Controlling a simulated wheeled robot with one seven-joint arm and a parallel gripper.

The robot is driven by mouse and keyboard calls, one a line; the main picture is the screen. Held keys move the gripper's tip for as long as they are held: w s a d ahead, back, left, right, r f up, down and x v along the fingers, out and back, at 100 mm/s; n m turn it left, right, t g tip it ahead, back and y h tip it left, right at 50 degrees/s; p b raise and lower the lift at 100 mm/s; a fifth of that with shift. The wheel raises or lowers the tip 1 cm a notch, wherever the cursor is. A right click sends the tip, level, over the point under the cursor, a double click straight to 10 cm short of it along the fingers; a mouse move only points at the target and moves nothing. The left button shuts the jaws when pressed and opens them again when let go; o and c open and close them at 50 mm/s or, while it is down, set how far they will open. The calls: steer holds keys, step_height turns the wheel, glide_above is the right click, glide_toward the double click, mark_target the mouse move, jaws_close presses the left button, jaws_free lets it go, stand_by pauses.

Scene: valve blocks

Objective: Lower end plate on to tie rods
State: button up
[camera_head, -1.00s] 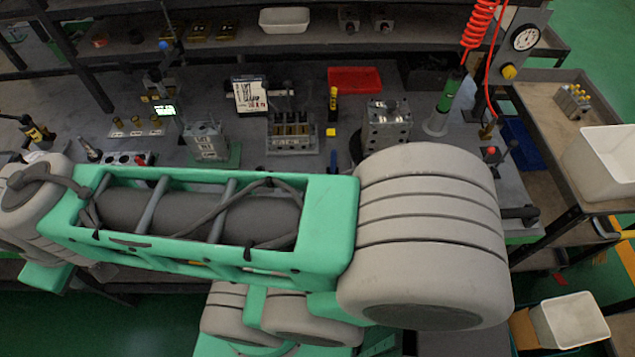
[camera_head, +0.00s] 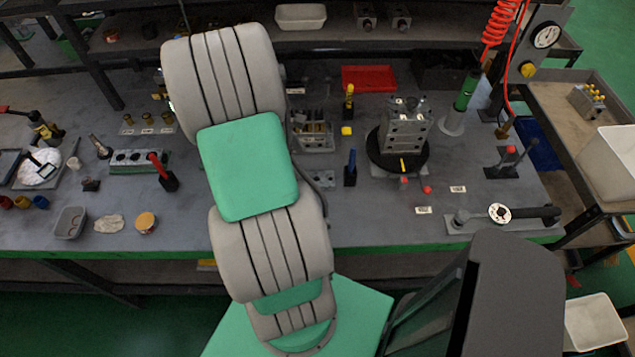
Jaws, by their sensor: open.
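A grey metal valve block stack (camera_head: 404,135) stands upright on a black round turntable (camera_head: 380,163) right of the middle of the bench. Small bright and dark details show on its top. I cannot tell from this view whether they are tie rod ends or whether an end plate is on them. No separate end plate can be made out. My arm rises through the left middle of the view and hides the bench behind it. My gripper is not in view.
A grey rack (camera_head: 315,135), a blue-handled tool (camera_head: 351,165) and a red tray (camera_head: 368,78) stand near the stack. A torque wrench-like tool (camera_head: 500,213) lies front right. A red-handled tool (camera_head: 160,172) stands left of my arm.

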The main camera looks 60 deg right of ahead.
mark_target(317, 179)
steer(key=shift+g, duration=0.3)
steer(key=x, duration=0.2)
steer(key=p+x, duration=0.1)
steer(key=x, duration=0.2)
steer(key=s+x, duration=0.1)
steer(key=x, duration=0.2)
steer(key=shift+d+r+p, duration=0.15)
steer(key=shift+d+p, duration=0.2)
steer(key=shift+s+d+f, duration=0.1)
steer(key=shift+f, duration=0.3)
steer(key=shift+c, duration=0.5)
steer(key=shift+r, duration=0.1)
jaws_close()
